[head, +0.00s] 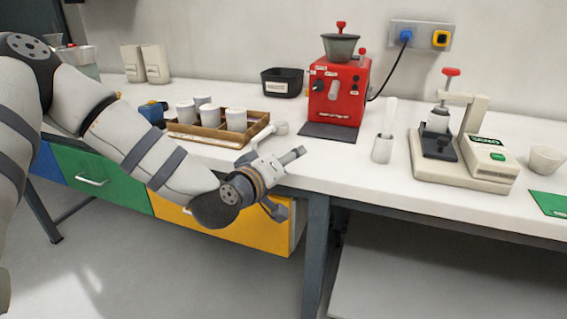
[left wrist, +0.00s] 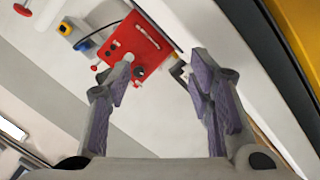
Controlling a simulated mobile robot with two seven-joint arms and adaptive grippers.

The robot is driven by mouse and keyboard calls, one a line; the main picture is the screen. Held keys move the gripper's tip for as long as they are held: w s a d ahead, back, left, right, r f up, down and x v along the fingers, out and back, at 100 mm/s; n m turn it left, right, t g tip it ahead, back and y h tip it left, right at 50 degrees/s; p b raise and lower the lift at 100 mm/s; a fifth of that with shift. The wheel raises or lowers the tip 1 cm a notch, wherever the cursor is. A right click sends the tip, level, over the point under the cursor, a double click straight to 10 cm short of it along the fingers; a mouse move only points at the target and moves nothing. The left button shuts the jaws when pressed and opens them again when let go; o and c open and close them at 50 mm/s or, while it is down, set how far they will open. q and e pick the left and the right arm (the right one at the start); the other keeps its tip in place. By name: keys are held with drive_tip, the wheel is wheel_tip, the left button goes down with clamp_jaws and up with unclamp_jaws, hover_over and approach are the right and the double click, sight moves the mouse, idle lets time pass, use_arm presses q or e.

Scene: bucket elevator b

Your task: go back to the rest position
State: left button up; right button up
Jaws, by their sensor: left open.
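My left gripper (head: 291,181) is at the end of my left arm, which reaches in from the left across the bench front. It is open, its two fingers spread apart with nothing between them. It is near the front edge of the white bench (head: 340,165), in front of the right end of the yellow drawer (head: 235,235). In the left wrist view both fingers (left wrist: 163,75) show wide apart, with the red machine (left wrist: 137,50) beyond them. My right gripper is in neither view.
A wooden tray (head: 207,137) with several white cups stands just behind my left gripper. The red grinder (head: 340,90), a white cylinder (head: 382,149) and a cream press (head: 462,170) stand further right. Green and blue drawers are under the bench; floor at lower left is clear.

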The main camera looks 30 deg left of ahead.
use_arm(q)
drive_tip(key=s+d+f+m+g+h, duration=0.15)
drive_tip(key=s+d+f+g, duration=0.25)
drive_tip(key=s+f, duration=0.55)
drive_tip(key=s+d+f+m+g+h, duration=0.1)
drive_tip(key=s+d+f+m+g, duration=0.4)
drive_tip(key=f, duration=0.7)
drive_tip(key=s+a+f+m+g, duration=0.1)
drive_tip(key=s+f+g, duration=0.2)
drive_tip(key=s, duration=0.7)
drive_tip(key=s+a+f+g+y, duration=0.1)
drive_tip(key=s+f+g, duration=0.2)
drive_tip(key=s, duration=0.8)
drive_tip(key=s+a+f+m+g, duration=0.1)
drive_tip(key=s+f+g, duration=0.2)
drive_tip(key=s, duration=0.8)
drive_tip(key=shift+a+f+m+y, duration=0.15)
drive_tip(key=shift+f+m+y, duration=0.05)
drive_tip(key=shift+m+y, duration=0.15)
drive_tip(key=shift+s, duration=0.1)
